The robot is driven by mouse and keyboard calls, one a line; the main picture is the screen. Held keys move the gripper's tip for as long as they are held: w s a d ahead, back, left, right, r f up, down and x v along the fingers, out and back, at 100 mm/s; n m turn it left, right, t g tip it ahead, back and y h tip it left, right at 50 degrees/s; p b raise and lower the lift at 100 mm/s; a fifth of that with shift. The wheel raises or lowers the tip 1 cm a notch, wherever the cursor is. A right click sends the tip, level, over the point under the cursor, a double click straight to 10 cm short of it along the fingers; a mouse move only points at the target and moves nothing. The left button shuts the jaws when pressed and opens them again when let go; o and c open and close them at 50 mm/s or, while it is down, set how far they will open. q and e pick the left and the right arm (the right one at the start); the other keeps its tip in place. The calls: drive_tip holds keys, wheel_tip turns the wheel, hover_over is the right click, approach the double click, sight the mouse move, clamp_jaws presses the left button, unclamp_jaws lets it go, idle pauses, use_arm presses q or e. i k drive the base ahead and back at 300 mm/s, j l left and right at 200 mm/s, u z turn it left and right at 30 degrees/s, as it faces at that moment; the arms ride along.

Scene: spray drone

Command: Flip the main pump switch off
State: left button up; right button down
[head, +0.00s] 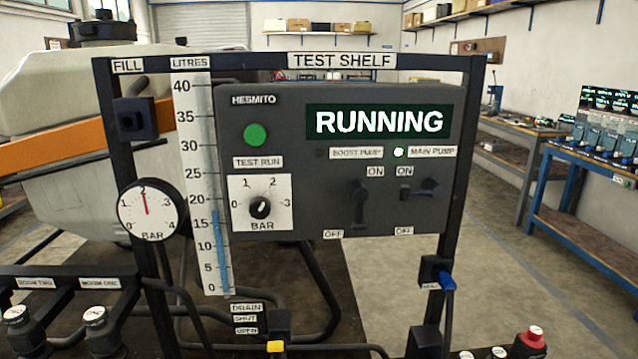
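The main pump switch (428,187) is a dark lever on the right of the grey control panel (300,215). Its lever sits at the upper end, near the ON label, above the OFF label. The display (378,122) reads RUNNING. The boost pump switch (359,205) is left of the main one, and its lamp (321,153) is dark. Neither of my grippers is in view.
The panel hangs in a dark frame (466,150) with a litres tube (222,250) and pressure gauge (150,208) on its left. A blue-handled valve (446,280) is at lower right. Front knobs include a red one (533,337). The space before the panel looks clear.

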sight(433, 187)
drive_tip(key=u, duration=1.5)
drive_tip(key=i+j+u, duration=0.15)
drive_tip(key=i+j, duration=0.7)
